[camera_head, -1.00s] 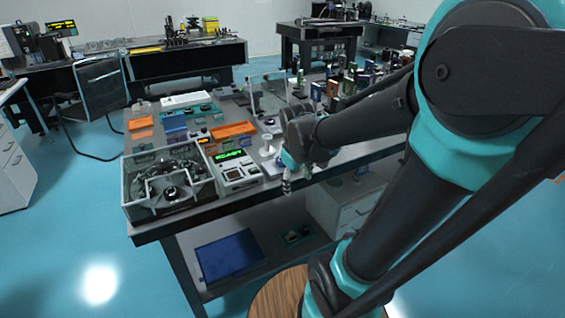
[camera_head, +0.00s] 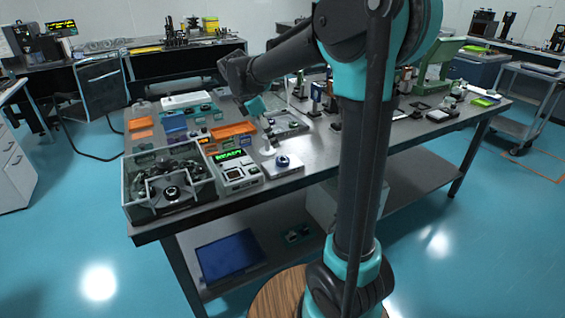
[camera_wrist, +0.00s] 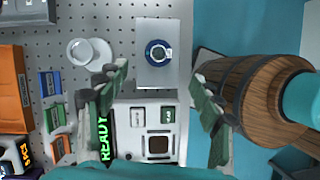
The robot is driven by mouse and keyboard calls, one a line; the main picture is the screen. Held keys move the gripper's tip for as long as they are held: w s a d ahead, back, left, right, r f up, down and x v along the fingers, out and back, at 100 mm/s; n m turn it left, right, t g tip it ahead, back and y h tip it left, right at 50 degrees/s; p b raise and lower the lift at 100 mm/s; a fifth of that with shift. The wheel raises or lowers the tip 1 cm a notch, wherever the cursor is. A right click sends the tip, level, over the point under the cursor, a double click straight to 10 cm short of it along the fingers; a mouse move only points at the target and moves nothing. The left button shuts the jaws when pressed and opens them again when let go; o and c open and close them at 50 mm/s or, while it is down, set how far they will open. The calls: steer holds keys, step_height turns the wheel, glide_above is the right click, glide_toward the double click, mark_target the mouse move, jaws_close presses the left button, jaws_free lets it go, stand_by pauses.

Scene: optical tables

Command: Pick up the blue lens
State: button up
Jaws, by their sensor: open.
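A white round-based stand (camera_head: 268,142) is just left of the lens plate. An instrument with a green READY display (camera_head: 232,155) lies farther left, with an orange tray (camera_head: 234,131) behind. Optical mounts (camera_head: 317,95) stand to the right at the back.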

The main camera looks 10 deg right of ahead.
mark_target(282, 159)
steer(key=x, duration=1)
steer(key=shift+a, duration=0.25)
steer(key=c, duration=1.4)
steer(key=shift+o, duration=0.2)
steer(key=shift+r, duration=0.1)
